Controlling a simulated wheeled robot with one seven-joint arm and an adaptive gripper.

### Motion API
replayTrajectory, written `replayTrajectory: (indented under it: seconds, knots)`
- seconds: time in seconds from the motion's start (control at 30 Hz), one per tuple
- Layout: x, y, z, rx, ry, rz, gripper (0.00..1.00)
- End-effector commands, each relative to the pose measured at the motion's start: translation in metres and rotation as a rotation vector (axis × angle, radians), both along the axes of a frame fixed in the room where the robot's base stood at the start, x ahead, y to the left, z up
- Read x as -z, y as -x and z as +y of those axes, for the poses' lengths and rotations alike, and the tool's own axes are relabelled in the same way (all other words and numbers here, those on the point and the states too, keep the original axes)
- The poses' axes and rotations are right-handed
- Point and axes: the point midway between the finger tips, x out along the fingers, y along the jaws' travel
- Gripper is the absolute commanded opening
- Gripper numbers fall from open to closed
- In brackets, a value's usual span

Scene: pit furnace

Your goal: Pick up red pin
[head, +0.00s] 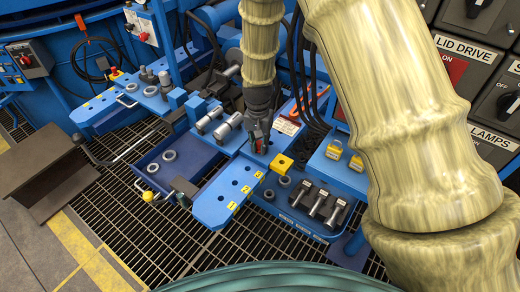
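My gripper (260,141) points down over the blue bench, near the back end of a blue plate (214,211) with yellow number labels and holes. A small patch of red shows at its fingertips; it may be the red pin, but it is too small and too covered to be sure. The fingers are dark and small in view, so I cannot tell whether they are open or closed on it. A separate orange-red piece (295,110) lies on the blue surface to the right of my gripper.
A tray of grey bolts (319,203) and yellow padlocks (334,149) are on the right. A blue bin (180,160) is left. Black cables hang behind.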

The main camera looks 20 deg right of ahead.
Motion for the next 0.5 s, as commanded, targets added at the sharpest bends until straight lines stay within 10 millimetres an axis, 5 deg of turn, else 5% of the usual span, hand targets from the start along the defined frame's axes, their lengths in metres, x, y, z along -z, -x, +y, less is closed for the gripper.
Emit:
replayTrajectory:
  seconds: [0.5]
  knots:
    - [-0.015, -0.001, 0.0, 0.0, 0.0, -0.002, 0.0]
